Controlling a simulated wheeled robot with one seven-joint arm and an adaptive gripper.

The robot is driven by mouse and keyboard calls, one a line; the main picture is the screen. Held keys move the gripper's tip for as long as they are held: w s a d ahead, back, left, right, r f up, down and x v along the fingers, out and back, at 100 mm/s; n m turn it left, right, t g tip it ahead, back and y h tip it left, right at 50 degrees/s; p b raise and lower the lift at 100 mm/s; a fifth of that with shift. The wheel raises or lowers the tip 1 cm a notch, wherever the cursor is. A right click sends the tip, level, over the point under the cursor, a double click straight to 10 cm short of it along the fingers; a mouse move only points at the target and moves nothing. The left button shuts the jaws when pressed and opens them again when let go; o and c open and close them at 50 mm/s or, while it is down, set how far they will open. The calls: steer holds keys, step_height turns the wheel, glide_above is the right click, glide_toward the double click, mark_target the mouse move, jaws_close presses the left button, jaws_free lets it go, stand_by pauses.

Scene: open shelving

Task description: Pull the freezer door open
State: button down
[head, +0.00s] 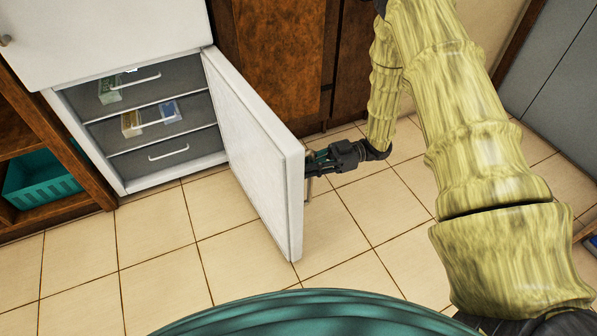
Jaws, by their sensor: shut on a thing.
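The white freezer door (252,143) is in the head view, swung wide open from its right-hand hinge side. It juts out over the tiled floor toward me. The freezer compartment (187,174) behind it is exposed, with grey shelves or drawers and white handles. My gripper (312,165) is at the outer face of the door near its free edge, on the right side. It is shut on the door's handle (308,187), which is mostly hidden by the gripper and the door edge.
A few boxed items (131,123) sit inside the freezer. A white upper door (105,35) above is shut. A teal basket (42,183) stands in a wooden shelf at left. Wooden cabinets (265,50) stand behind the door. Tiled floor (160,255) in front is clear.

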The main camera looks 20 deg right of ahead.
steer(key=shift+d+f, duration=0.15)
steer(key=shift+d, duration=0.45)
steer(key=c, duration=1.4)
jaws_free()
steer(key=shift+s+d, duration=0.1)
steer(key=shift+c, duration=0.2)
steer(key=d, duration=0.4)
steer(key=w+d, duration=0.1)
steer(key=d, duration=0.6)
steer(key=shift+w+d, duration=0.15)
steer(key=shift+d, duration=0.25)
